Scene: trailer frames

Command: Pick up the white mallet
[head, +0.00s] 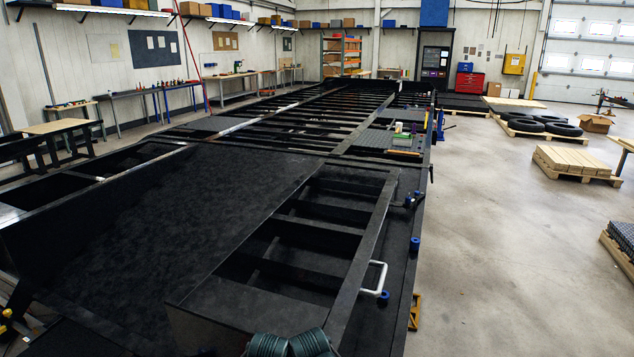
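I cannot make out a white mallet for certain. A small white object (398,127) stands among small coloured items on the right side of the long black trailer frame (215,215), about mid-length. It is too small to tell what it is. A white bent tube (379,277), shaped like a handle, is on the near right rail of the frame. Neither of my grippers shows in the head view.
Two dark green ribbed pieces (288,344) show at the bottom edge. Open gaps lie between the frame's crossbars. Pallets with tyres (540,125) and planks (575,160) stand at right. The concrete floor (490,250) right of the frame is mostly clear.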

